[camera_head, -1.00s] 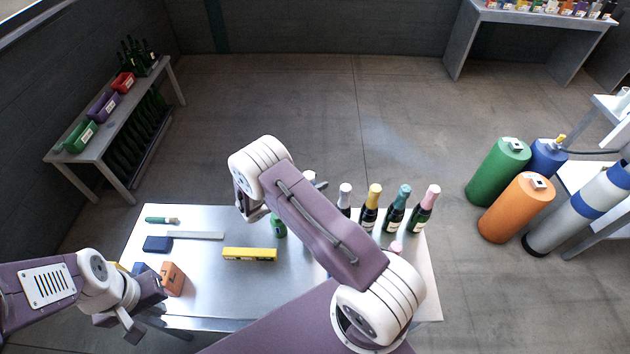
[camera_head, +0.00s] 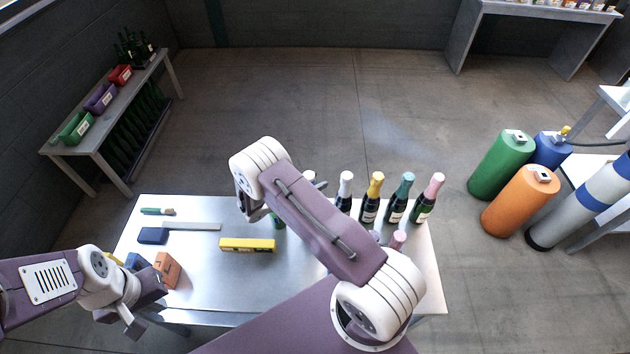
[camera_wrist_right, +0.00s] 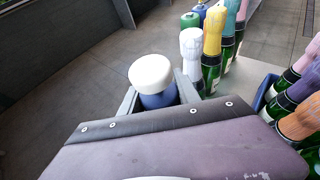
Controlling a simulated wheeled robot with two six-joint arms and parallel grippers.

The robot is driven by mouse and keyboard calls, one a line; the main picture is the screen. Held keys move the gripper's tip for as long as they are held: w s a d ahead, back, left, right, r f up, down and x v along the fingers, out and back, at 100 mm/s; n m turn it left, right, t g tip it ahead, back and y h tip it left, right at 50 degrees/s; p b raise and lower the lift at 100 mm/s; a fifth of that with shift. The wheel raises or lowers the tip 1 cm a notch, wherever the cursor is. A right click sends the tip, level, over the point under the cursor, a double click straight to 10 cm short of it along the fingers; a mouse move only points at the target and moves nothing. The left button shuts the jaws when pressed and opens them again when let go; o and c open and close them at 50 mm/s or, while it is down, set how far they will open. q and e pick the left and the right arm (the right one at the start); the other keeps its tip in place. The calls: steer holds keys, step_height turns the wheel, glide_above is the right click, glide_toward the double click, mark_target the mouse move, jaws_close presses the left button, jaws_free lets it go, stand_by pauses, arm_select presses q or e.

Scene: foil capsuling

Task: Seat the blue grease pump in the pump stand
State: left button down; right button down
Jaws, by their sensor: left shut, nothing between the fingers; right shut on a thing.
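In the right wrist view, the blue grease pump (camera_wrist_right: 158,100), with a broad white cap (camera_wrist_right: 151,72), sits between the grey fingers of my right gripper (camera_wrist_right: 157,98), which is shut on it. Its lower part is hidden by my own wrist. In the head view, my right arm covers most of its gripper, and I cannot make out the pump there. My left gripper (camera_head: 134,328) is shut and empty by the table's front left edge. I cannot identify the pump stand in either view.
Foil-topped bottles (camera_head: 371,205) stand in a row at the table's (camera_head: 210,300) back right. A yellow bar (camera_head: 247,245) lies mid-table. An orange block (camera_head: 167,270) is near my left gripper. A blue-headed tool (camera_head: 153,236) lies at left. The front middle is clear.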

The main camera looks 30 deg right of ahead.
step_height(320, 180, down, 8)
steer(key=b, duration=0.7)
steer(key=shift+f, duration=0.15)
stand_by(0.4)
steer(key=c, duration=0.8)
jaws_free()
